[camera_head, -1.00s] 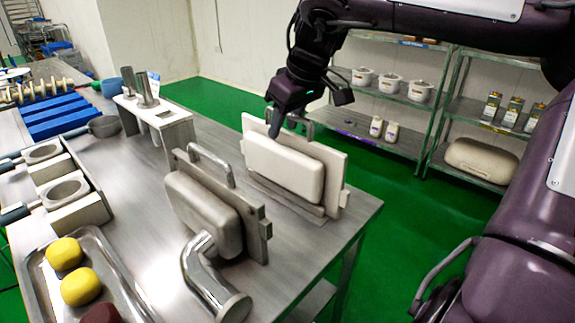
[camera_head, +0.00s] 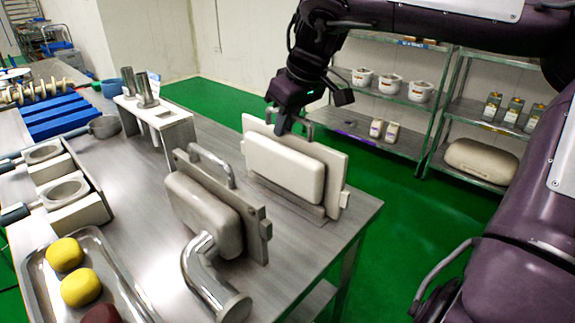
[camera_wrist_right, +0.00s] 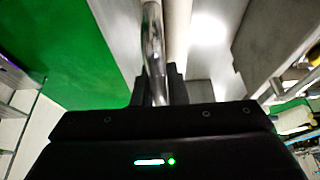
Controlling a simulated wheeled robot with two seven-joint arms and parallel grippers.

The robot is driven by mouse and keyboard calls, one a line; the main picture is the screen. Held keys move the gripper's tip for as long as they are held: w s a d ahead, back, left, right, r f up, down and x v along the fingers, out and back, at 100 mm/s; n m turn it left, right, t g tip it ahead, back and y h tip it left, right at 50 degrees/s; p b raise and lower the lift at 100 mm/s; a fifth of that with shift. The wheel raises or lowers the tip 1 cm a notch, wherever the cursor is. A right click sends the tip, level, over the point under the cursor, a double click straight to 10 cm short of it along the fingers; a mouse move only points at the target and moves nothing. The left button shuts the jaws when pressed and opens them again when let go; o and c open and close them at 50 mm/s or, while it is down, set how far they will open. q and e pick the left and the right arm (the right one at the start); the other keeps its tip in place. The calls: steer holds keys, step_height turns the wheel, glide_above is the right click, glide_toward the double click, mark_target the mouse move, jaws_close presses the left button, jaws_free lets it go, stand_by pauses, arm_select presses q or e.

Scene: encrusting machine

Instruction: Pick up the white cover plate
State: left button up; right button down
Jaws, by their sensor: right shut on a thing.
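The white cover plate (camera_head: 284,168) stands upright on the metal table, with a raised white block on its near face and a metal handle on its top edge. My right gripper (camera_head: 283,130) is at this handle, coming from above. In the right wrist view the shiny handle bar (camera_wrist_right: 153,45) runs between the fingers (camera_wrist_right: 160,88), and the gripper is shut on it. The plate's lower edge still appears at its stand on the table. My left gripper is in neither view.
A grey cover plate (camera_head: 205,212) with its own handle stands nearer, beside a bent metal pipe (camera_head: 210,280). A tray (camera_head: 120,280) with yellow and dark balls lies at the front left. Shelves (camera_head: 400,100) stand behind, beyond green floor.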

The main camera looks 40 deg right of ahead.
steer(key=shift+r, duration=0.1)
stand_by(0.8)
